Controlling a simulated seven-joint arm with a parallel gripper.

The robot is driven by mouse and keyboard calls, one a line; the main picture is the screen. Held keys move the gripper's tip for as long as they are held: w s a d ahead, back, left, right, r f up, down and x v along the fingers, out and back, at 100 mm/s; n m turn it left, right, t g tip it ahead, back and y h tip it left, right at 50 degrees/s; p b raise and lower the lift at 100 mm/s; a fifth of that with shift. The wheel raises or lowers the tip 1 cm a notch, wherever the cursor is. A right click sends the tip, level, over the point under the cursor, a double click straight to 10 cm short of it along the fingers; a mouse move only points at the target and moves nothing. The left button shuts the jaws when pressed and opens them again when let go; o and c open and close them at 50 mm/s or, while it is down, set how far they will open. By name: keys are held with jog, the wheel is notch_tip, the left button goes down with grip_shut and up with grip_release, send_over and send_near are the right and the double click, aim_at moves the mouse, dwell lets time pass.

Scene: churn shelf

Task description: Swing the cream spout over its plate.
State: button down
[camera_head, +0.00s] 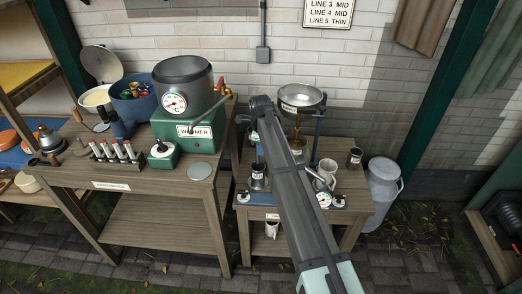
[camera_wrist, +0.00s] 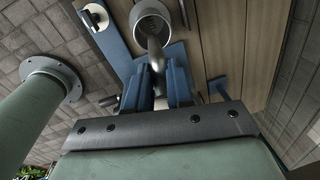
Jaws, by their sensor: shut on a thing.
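In the wrist view, my gripper (camera_wrist: 159,88) has its blue fingers closed around a grey curved metal tube (camera_wrist: 155,52), which looks like the cream spout. A round grey cup-like part (camera_wrist: 152,12) with a dark label sits just beyond it; the label is unreadable. In the head view, the separator's silver bowl (camera_head: 301,97) stands on the small right table, and my arm crosses in front of it. The gripper and the spout are hidden there. A blue strip with a white knob (camera_wrist: 93,18) lies left of the spout. I cannot tell which plate is the cream's.
On the small table stand a dark cup (camera_head: 258,174), a light jug (camera_head: 326,170) and a dark labelled can (camera_head: 354,157). The green warmer (camera_head: 181,132) is on the left bench.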

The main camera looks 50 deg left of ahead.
jog(key=shift+w+a, duration=0.1)
jog(key=shift+w, duration=0.1)
dwell(0.3)
jog(key=c, duration=1)
grip_release()
jog(key=r, duration=0.4)
jog(key=s+r, duration=0.1)
jog(key=r, duration=0.4)
jog(key=d+r, duration=0.1)
jog(key=r, duration=0.3)
jog(key=shift+s+r, duration=0.15)
jog(key=shift+r, duration=0.25)
